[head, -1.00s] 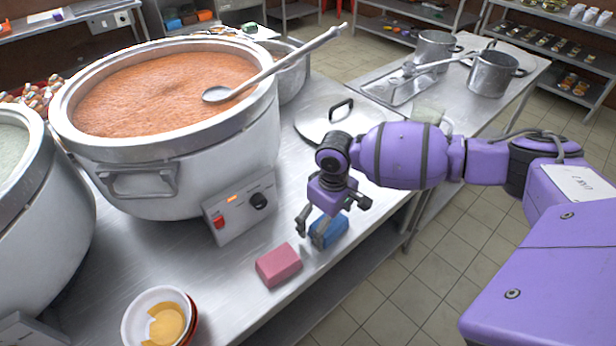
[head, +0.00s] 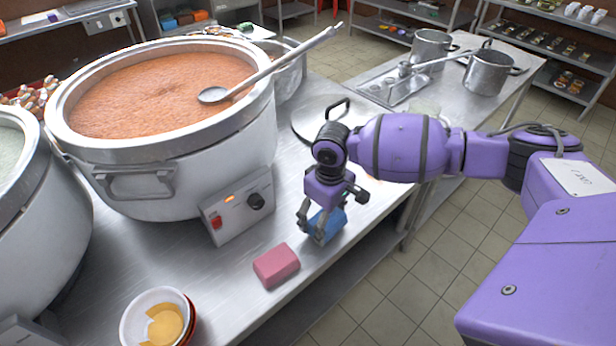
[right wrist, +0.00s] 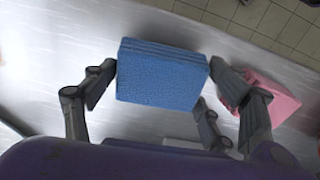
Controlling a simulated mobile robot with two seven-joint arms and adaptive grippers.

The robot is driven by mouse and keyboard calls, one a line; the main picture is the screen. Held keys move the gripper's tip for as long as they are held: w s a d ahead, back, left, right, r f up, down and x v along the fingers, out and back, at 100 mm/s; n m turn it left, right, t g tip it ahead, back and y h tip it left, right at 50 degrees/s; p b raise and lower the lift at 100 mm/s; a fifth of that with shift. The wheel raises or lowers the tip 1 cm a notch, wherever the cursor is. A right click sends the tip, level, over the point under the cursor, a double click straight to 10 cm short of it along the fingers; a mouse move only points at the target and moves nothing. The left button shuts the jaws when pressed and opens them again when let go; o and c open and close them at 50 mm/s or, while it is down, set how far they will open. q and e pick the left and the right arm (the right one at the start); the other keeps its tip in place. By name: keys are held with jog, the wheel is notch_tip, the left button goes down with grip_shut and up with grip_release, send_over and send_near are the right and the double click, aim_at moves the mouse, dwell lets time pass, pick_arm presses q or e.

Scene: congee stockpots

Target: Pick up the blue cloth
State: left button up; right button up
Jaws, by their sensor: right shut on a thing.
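The blue cloth (head: 325,226) is a folded block near the front edge of the steel table. In the right wrist view the blue cloth (right wrist: 162,76) sits between the fingers, with layered folds along its top edge. My right gripper (head: 322,220) is shut on it from above. In the right wrist view my right gripper (right wrist: 160,85) has fingers at both sides of the cloth. Whether the cloth still touches the table is hard to tell. My left gripper is not in view.
A pink block (head: 276,266) lies on the steel table (head: 235,285) beside the cloth, and stacked bowls (head: 158,318) stand at the front. A large pot (head: 165,160) with a control box (head: 238,205) and ladle (head: 270,70) stands behind. A lid (head: 310,115) lies further back.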

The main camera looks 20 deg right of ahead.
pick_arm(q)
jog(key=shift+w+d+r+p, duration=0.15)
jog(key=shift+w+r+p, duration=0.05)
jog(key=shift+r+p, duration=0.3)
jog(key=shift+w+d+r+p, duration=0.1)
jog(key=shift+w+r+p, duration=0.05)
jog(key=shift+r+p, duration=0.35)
pick_arm(e)
jog(key=s+a+r, duration=0.3)
jog(key=s+r, duration=0.8)
jog(key=s, duration=0.2)
jog(key=shift+s, duration=0.3)
jog(key=shift+r, duration=0.1)
